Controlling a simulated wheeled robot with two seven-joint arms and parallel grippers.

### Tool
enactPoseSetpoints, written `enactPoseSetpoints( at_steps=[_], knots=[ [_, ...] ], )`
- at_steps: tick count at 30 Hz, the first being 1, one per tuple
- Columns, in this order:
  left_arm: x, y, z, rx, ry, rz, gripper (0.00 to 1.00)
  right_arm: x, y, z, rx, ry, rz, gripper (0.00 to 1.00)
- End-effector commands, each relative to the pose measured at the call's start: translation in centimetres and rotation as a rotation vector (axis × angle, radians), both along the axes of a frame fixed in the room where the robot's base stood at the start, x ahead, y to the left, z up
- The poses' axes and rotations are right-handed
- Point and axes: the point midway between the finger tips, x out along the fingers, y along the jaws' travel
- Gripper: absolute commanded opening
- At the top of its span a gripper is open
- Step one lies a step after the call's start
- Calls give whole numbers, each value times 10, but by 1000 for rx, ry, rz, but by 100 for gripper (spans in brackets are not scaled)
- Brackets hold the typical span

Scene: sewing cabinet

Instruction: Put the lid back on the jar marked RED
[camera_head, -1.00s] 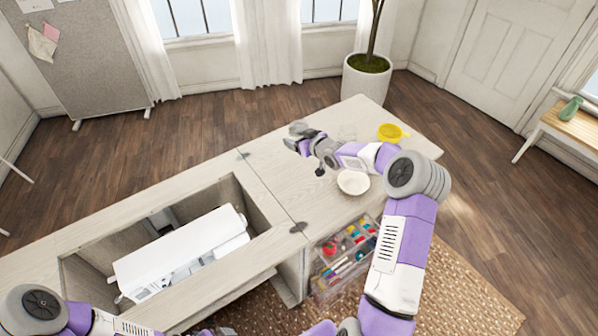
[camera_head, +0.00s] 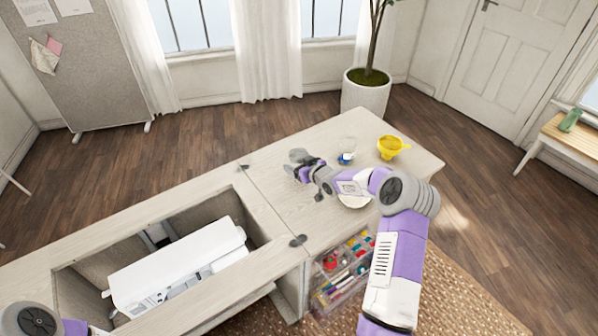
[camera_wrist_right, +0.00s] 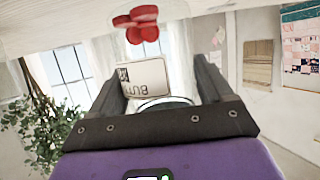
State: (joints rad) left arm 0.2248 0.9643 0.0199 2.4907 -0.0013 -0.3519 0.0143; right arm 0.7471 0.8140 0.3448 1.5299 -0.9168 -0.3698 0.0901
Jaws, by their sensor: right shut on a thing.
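I cannot tell whether lid and jar touch. My left gripper is out of view.
A clear jar with blue contents (camera_head: 346,157) and a yellow funnel-like cup (camera_head: 392,146) stand right of the gripper. A pale bowl (camera_head: 352,202) is partly behind my right arm. The sewing machine (camera_head: 180,265) sits in the cabinet opening; a drawer unit (camera_head: 343,270) stands below the table.

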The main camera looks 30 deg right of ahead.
Motion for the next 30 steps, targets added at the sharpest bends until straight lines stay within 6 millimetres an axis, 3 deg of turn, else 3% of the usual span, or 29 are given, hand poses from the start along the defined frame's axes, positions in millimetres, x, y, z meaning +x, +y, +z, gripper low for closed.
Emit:
enactPoseSetpoints(
  at_steps=[6, 18, 19, 23, 30],
  knots=[
    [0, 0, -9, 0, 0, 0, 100, 0, 0, -31, 1, 0, 0, 0],
    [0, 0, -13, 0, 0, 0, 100, 0, 0, -36, 0, -1, 0, 0],
    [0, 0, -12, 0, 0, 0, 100, 0, 0, -36, 0, 1, 0, 83],
    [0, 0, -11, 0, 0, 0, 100, 0, 0, -35, 1, 1, 0, 100],
    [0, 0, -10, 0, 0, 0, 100, 0, 0, -34, 1, 1, 0, 100]
  ],
)
